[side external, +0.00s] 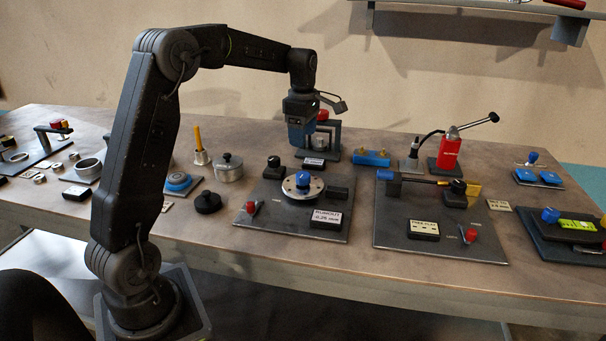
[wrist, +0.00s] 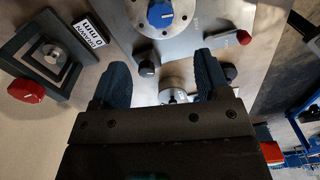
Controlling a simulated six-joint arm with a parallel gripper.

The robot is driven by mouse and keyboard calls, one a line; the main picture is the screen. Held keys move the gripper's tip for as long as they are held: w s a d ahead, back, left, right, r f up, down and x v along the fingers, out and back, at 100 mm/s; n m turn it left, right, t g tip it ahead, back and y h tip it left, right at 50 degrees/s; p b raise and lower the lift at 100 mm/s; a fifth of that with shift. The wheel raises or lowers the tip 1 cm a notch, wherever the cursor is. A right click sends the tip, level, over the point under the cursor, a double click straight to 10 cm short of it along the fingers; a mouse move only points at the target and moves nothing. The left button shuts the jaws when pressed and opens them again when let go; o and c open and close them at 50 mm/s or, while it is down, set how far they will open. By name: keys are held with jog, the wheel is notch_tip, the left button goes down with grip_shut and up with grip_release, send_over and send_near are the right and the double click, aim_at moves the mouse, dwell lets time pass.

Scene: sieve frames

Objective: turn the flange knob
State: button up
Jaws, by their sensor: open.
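The flange (side external: 316,188) is a silver disc with bolt holes, on a dark plate near the table's middle. Its blue knob (side external: 302,180) stands upright at the centre. In the wrist view the knob (wrist: 161,14) and the flange (wrist: 180,26) show at the top edge, partly cut off, beyond my fingertips. My gripper (side external: 300,143) hangs pointing down above and behind the flange in the side view, clear of it. In the wrist view my gripper (wrist: 163,70) has its two dark fingers spread apart, with nothing held between them.
The flange's plate (side external: 280,229) also bears a black knob (side external: 273,163), a red lever (side external: 252,207) and a runout label (side external: 326,219). A grey frame (side external: 333,139) stands close behind my gripper. A second plate (side external: 395,243) lies to the right, a lidded pot (side external: 229,170) to the left.

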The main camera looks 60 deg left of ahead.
aim_at(303, 174)
notch_tip(303, 174, down, 12)
jog(key=shift+f, duration=0.1)
jog(key=shift+c, duration=0.3)
jog(key=c, duration=0.9)
jog(key=shift+o, duration=0.2)
jog(key=shift+m, duration=0.3)
